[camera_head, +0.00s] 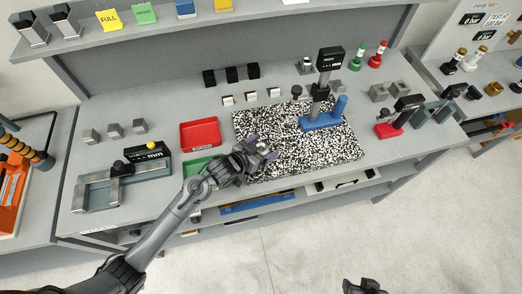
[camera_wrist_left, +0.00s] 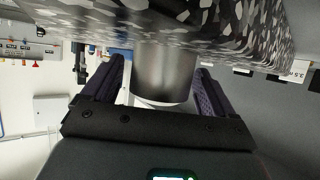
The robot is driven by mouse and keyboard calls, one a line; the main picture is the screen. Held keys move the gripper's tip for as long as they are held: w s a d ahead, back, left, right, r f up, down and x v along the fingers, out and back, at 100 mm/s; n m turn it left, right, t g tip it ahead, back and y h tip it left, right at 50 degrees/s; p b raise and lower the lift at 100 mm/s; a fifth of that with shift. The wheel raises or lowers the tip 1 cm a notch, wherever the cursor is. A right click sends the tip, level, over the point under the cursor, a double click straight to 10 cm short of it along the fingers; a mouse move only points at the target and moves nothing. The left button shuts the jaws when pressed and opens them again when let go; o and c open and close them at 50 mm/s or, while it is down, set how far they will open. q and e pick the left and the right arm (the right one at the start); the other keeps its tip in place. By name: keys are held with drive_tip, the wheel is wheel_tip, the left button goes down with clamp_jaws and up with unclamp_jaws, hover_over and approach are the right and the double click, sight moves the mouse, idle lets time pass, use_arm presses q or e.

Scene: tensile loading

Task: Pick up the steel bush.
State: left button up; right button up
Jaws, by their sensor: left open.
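The steel bush (camera_wrist_left: 165,72) is a smooth grey metal cylinder in the left wrist view. It stands on the black-and-white speckled plate (camera_head: 335,158), which appears upside down at the top of the wrist view. My left gripper (camera_head: 264,153) is low over the front left part of the plate. Its two dark purple fingers are open, one on each side of the bush, with a visible gap on at least the left side. In the head view the bush is hidden by the gripper. A dark end of my right arm, apparently the right gripper (camera_head: 364,287), shows at the bottom edge, its fingers unclear.
A blue-based gauge stand (camera_head: 322,118) stands on the plate to the right of my left gripper. A red tray (camera_head: 200,133) and a green tray (camera_head: 203,165) lie left of the plate. Small blocks line the bench behind.

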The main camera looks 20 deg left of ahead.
use_arm(q)
drive_tip(key=shift+w+d+f, duration=0.2)
drive_tip(key=shift+w+f, duration=0.1)
drive_tip(key=shift+w, duration=0.15)
drive_tip(key=shift+c, duration=0.5)
drive_tip(key=shift+r, duration=0.1)
drive_tip(key=c, duration=1.4)
